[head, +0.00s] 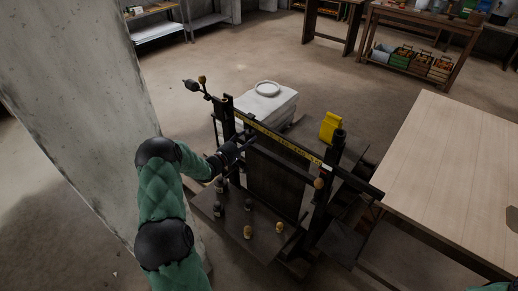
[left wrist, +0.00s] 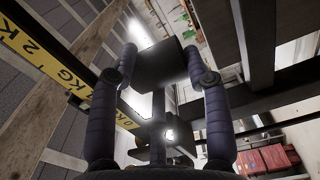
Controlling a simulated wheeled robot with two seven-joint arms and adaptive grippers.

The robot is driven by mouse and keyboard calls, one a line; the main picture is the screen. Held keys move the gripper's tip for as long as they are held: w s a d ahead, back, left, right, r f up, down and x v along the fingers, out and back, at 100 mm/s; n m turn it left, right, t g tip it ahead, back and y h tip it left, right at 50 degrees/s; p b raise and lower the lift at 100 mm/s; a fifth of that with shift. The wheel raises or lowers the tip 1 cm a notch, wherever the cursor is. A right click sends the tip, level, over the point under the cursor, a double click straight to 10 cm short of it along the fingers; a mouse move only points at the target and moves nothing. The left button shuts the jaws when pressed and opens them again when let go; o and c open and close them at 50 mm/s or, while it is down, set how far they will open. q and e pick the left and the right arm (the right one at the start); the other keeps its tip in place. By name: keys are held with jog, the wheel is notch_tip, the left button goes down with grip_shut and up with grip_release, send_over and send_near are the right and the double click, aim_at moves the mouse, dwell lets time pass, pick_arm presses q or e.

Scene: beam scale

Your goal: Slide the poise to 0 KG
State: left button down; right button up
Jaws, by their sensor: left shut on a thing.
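The beam scale stands in the middle of the head view. Its dark beam runs from upper left to lower right, with a yellow graduated strip (head: 290,147) along it. My left gripper (head: 245,141) reaches in from the left to the strip's left part. In the left wrist view its fingers (left wrist: 160,68) are shut on a dark block, the poise (left wrist: 160,62). The yellow strip (left wrist: 40,52) there shows marks of 2 KG, 1 KG and 0, with the 0 end closest to the poise. The poise's exact reading is hidden. My right gripper is not in view.
Small brass weights (head: 247,232) and dark weights stand on the scale's lower shelf. A yellow object (head: 330,126) is behind the beam. A wooden table (head: 460,165) is at right; a concrete pillar (head: 85,85) is at left.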

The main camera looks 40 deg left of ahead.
pick_arm(q)
jog(key=a, duration=0.1)
jog(key=a+r, duration=0.1)
jog(key=a, duration=0.3)
jog(key=shift+w+a+r, duration=0.1)
jog(key=shift+w+r, duration=0.1)
jog(key=shift+w, duration=0.05)
jog(key=shift+c, duration=2.2)
grip_release()
jog(key=shift+a, duration=0.1)
jog(key=shift+f, duration=0.3)
jog(key=s+d+f+p, duration=0.1)
jog(key=s+d, duration=0.1)
jog(key=d, duration=1.5)
jog(key=s+a+p, duration=0.1)
jog(key=s+p, duration=0.1)
jog(key=s, duration=0.8)
jog(key=w+d+f+m+g+p, duration=0.1)
jog(key=d+f+m+g+p, duration=0.2)
jog(key=d+f+p, duration=0.5)
jog(key=shift+w+d+f+g, duration=0.35)
jog(key=shift+d+f+g, duration=0.45)
jog(key=shift+d, duration=0.1)
